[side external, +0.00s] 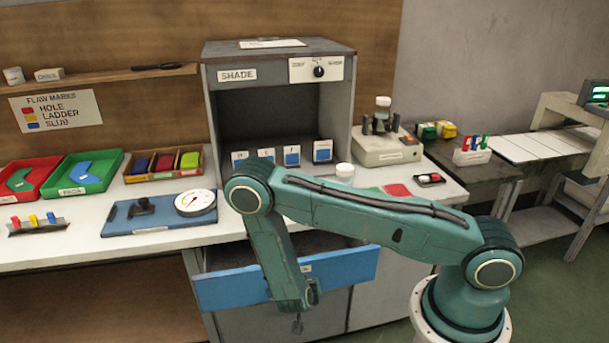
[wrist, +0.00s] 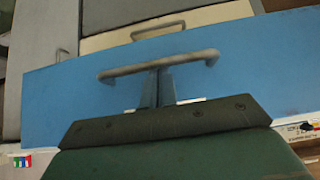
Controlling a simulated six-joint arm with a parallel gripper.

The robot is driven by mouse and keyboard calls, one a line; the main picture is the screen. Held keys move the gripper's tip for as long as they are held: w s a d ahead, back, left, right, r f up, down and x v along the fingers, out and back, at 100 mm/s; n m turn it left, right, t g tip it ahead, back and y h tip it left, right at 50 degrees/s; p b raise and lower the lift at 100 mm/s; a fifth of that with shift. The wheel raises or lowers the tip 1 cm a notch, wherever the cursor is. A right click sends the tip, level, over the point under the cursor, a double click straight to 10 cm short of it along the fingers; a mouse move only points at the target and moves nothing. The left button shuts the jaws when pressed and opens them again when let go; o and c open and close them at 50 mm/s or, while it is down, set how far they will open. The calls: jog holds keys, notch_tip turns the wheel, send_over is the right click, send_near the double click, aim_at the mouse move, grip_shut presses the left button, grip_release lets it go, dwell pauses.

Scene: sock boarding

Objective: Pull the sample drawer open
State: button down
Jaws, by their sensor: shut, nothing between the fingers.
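The sample drawer has a blue front (side external: 345,272) and sits under the counter. It stands pulled out, with its dark inside (side external: 330,243) showing behind the front. In the wrist view the blue front (wrist: 60,105) fills much of the picture, with a pale bar handle (wrist: 195,58) across it. My gripper (wrist: 157,76) is shut and empty, its fingertips close to the middle of the handle bar; I cannot tell whether they touch it.
The counter above carries a blue board with a round dial (side external: 196,203), red (side external: 25,178) and green (side external: 85,170) trays, and a grey shade cabinet (side external: 280,100). A grey lower cabinet front (side external: 385,290) is beneath. Open floor (side external: 560,300) lies to the right.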

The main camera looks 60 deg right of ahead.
jog(key=s+a, duration=0.5)
jog(key=shift+s+a, duration=0.25)
jog(key=shift+a+r, duration=0.1)
dwell(0.4)
jog(key=v, duration=0.9)
jog(key=shift+s+a+r, duration=0.15)
jog(key=shift+s+r, duration=0.15)
jog(key=shift+w+r, duration=0.1)
jog(key=shift+r, duration=0.05)
